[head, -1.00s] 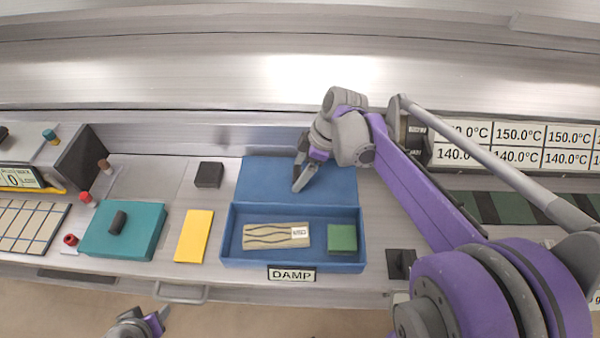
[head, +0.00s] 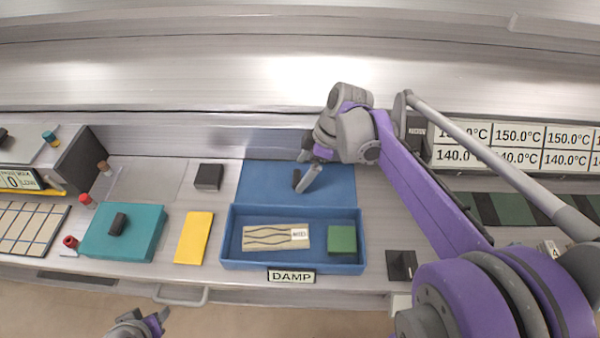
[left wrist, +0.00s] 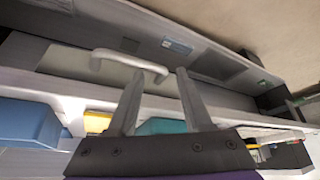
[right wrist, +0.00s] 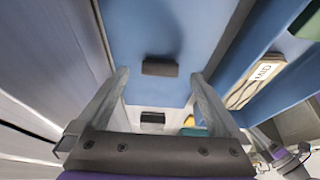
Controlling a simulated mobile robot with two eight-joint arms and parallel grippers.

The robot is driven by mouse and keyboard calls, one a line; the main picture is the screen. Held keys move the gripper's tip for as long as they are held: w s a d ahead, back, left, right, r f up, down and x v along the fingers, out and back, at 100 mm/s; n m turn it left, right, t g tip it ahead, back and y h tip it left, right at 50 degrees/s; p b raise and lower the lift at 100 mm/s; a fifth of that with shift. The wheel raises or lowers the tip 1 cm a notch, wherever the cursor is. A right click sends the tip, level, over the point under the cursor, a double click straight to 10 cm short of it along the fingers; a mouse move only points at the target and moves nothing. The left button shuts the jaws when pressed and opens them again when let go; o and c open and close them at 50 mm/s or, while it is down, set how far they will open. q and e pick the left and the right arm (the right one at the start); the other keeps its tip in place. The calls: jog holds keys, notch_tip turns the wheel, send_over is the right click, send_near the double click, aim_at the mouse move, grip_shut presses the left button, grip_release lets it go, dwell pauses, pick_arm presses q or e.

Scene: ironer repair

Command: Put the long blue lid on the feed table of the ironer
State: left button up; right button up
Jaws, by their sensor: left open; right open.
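The long blue lid (head: 258,178) lies flat behind the open blue box labelled DAMP (head: 226,240). Its dark knob (right wrist: 160,67) shows in the right wrist view. My right gripper (head: 304,178) is open above the lid, with the knob between the lines of its two fingers; I cannot tell how far below the fingertips it is. It holds nothing. My left gripper (head: 162,320) is open and empty in front of the counter edge, and in the left wrist view (left wrist: 158,72) its fingers point toward the counter front. I cannot tell which surface is the ironer's feed table.
The box holds a beige piece (head: 275,237) and a green block (head: 342,239). A yellow slab (head: 194,238), a teal lid-like block (head: 142,240) and a black block (head: 208,176) stand left of it. A bar handle (head: 182,298) juts from the counter front.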

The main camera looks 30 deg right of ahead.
jog(key=v, duration=0.9)
jog(key=shift+s+r+p, duration=0.15)
jog(key=shift+r+p, duration=0.15)
jog(key=shift+r, duration=0.05)
jog(key=shift+d+f, duration=0.1)
